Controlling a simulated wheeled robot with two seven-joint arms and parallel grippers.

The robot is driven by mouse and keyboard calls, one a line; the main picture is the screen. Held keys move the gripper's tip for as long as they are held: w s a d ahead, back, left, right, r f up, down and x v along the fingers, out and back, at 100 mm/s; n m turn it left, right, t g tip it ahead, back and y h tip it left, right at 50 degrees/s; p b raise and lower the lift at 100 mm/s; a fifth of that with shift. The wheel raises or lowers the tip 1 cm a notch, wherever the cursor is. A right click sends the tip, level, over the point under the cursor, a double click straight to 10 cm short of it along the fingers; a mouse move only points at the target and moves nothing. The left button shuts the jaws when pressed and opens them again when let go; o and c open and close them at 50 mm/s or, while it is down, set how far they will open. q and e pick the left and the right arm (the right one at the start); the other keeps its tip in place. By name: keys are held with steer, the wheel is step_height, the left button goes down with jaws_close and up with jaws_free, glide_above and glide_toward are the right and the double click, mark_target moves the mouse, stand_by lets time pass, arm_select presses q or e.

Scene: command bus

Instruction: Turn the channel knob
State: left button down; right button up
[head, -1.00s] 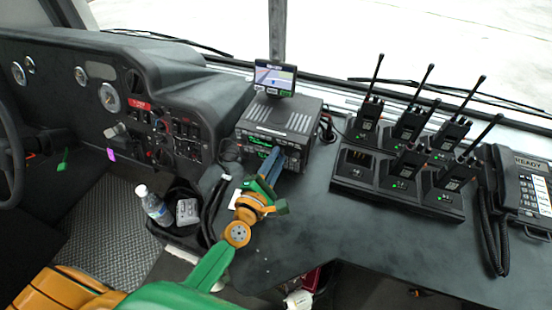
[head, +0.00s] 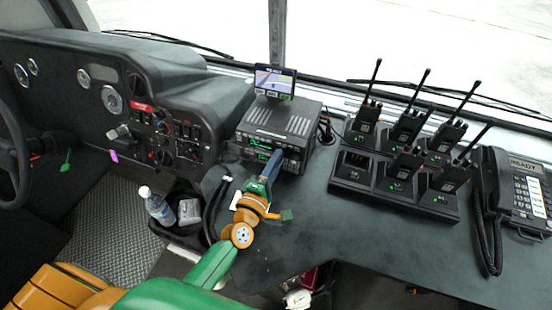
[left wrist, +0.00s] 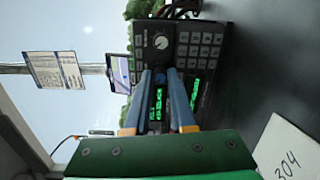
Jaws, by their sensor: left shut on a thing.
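The radio unit (head: 284,121) is a dark box with green displays on the dashboard. In the left wrist view its front face (left wrist: 184,27) appears turned on its side, with a keypad and a round knob with a light face (left wrist: 161,42). My left gripper (head: 277,153) reaches the radio's front. In the left wrist view its blue fingers (left wrist: 159,73) are closed about a small dark knob (left wrist: 157,78), just below the light-faced knob. The fingers hide most of the held knob, and no label on it is readable. My right gripper is not in view.
To the right are a charger (head: 398,192) with several handheld radios and a desk phone (head: 523,193). A bottle (head: 156,206) stands at lower left. The counter before the charger is clear.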

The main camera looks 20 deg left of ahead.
arm_select(q)
steer(key=m+p, duration=0.2)
steer(key=m, duration=0.4)
steer(key=shift+r, duration=0.2)
steer(key=m+p, duration=0.2)
steer(key=m, duration=0.4)
steer(key=shift+y, duration=0.3)
steer(key=c, duration=0.8)
jaws_free()
steer(key=shift+w+f, duration=0.1)
steer(key=shift+f, duration=0.05)
steer(key=shift+o, duration=0.2)
steer(key=s, duration=0.7)
steer(key=shift+s+a+r, duration=0.1)
steer(key=shift+s+r, duration=0.05)
steer(key=shift+r, duration=0.05)
